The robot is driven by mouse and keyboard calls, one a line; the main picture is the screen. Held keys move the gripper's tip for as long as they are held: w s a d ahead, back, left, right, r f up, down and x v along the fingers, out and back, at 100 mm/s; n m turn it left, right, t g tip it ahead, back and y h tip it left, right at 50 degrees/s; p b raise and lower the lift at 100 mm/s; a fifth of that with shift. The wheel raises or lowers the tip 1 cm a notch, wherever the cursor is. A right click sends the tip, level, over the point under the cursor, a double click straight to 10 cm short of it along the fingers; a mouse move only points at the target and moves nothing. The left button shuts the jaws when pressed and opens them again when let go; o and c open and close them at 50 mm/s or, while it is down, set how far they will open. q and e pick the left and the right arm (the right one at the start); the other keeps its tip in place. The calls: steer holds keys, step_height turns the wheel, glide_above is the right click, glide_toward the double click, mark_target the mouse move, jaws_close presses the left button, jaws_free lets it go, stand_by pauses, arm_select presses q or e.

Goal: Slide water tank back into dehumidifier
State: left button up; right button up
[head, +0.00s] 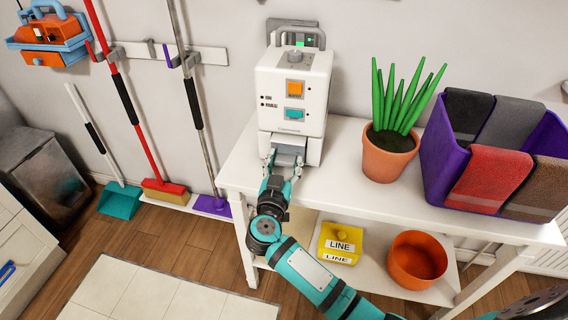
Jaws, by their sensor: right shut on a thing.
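The white dehumidifier (292,92) stands upright on the left end of the white table, with an orange and a teal button on its front. The grey water tank (290,150) shows at the opening low on its front. Its front part sticks out a little, and how deep it sits inside cannot be told. My right gripper (283,168) is at the tank's front, with a finger on each side, shut on it. My right arm comes up from the bottom of the view. My left gripper is not in view.
A potted plant (388,152) and a purple bin (446,150) of towels stand to the right on the table (345,205). The lower shelf holds a yellow box (340,243) and an orange pot (417,260). Brooms hang on the wall at left.

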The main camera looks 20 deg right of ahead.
steer(key=shift+p+x, duration=0.4)
steer(key=shift+x, duration=0.9)
steer(key=o, duration=1.3)
steer(key=shift+o, duration=0.2)
steer(key=shift+s+a, duration=0.1)
steer(key=shift+s+a+f, duration=0.1)
steer(key=shift+s+a, duration=0.05)
steer(key=shift+s, duration=0.15)
steer(key=v, duration=0.7)
